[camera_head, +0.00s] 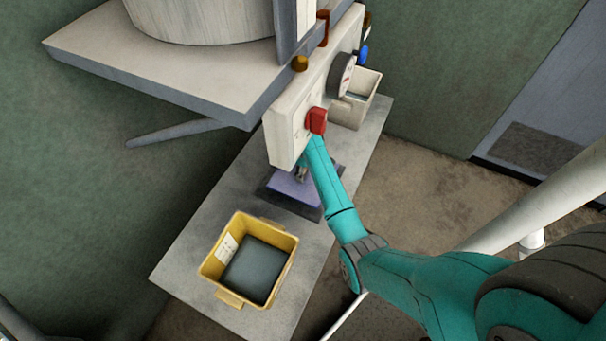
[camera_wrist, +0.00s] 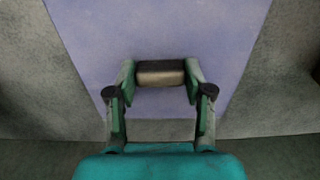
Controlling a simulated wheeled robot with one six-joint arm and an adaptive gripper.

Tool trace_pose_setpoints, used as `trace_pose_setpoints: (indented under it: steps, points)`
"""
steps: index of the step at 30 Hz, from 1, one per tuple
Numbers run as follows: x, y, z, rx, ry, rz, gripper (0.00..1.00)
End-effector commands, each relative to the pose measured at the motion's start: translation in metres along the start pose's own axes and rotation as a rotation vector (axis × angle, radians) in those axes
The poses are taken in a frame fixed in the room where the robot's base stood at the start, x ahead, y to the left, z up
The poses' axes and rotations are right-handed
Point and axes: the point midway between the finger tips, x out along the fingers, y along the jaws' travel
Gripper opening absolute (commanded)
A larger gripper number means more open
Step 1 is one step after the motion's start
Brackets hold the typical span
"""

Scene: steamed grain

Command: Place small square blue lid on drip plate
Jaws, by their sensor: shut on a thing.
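The small square blue lid (camera_head: 294,188) is a flat purple-blue plate, low over the dark drip plate (camera_head: 270,198) on the grey bench. I cannot tell whether the lid touches the drip plate. My gripper (camera_head: 302,174) reaches down to the lid from behind the panel's edge, partly hidden by my arm. In the wrist view the lid (camera_wrist: 160,30) fills the upper middle, and my gripper (camera_wrist: 160,74) is shut on its dark, metallic-looking handle (camera_wrist: 160,68).
A yellow bin (camera_head: 213,268) stands at the front of the grey bench (camera_head: 185,258). A white control panel (camera_head: 283,140) with a red knob (camera_head: 317,120) overhangs close by the gripper. A small pale container (camera_head: 349,112) stands behind. Bare bench lies left of the bin.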

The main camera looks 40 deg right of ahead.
Motion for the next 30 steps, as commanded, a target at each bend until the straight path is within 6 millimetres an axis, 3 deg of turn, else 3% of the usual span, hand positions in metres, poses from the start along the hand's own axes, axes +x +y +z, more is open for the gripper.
trace_pose_setpoints:
  steps: [5,14,25,26,28,30]
  points:
    - [0.002,0.005,-0.005,0.000,0.000,0.000,0.06]
    - [0.034,0.005,-0.004,0.000,-0.001,-0.001,0.06]
    - [0.038,0.005,-0.004,0.000,0.001,0.001,0.06]
    - [0.038,0.005,-0.004,0.000,0.000,0.000,0.56]
    - [0.038,0.005,-0.004,0.000,0.000,0.000,0.74]
    - [0.038,0.005,-0.004,0.000,0.000,0.000,0.77]
